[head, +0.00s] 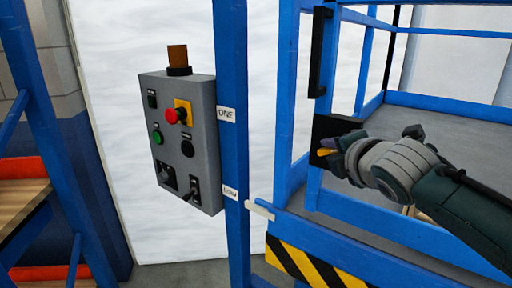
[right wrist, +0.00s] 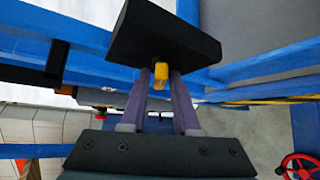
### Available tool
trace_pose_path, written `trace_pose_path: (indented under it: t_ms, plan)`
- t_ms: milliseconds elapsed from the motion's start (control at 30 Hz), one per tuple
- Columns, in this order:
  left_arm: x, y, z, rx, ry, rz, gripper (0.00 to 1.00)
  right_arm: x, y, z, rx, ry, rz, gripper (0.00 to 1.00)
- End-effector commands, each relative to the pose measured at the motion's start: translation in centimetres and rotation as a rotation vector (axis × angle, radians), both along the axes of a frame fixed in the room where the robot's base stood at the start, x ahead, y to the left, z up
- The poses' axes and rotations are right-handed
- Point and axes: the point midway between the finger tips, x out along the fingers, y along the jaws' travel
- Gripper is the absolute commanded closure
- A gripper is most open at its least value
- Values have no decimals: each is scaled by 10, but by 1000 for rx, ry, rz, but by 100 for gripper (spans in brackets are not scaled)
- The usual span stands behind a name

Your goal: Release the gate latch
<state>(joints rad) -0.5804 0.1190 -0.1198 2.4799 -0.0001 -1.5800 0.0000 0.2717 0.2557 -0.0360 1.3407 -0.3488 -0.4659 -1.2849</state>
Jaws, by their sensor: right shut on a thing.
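The gate latch is a black housing (head: 328,130) with a yellow tab (head: 325,152), mounted on the blue gate frame (head: 318,95). My right gripper (head: 332,155) reaches it from the right and is shut on the yellow tab. In the right wrist view the tab (right wrist: 160,72) sits between the tips of my two fingers (right wrist: 160,85), under the black housing (right wrist: 165,32). The fingers hide part of the tab. My left gripper is not in view.
A grey control box (head: 180,140) with a red button and an amber beacon stands left, beside a blue post (head: 231,60). A black vertical handle (head: 320,50) is above the latch. A black-yellow striped panel (head: 310,266) lies below. A red handwheel (right wrist: 298,167) shows in the wrist view.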

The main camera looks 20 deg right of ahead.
Motion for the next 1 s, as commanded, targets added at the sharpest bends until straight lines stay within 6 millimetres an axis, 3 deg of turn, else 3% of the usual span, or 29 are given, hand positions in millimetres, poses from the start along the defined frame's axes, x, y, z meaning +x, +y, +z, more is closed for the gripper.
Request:
trace_pose_path:
  t_ms: [700, 1000]
  plan:
    - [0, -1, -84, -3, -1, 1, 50, -1, -1, -10, 212, -349, 0, 100]
    - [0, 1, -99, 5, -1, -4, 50, -1, -1, -7, 260, -424, 0, 100]
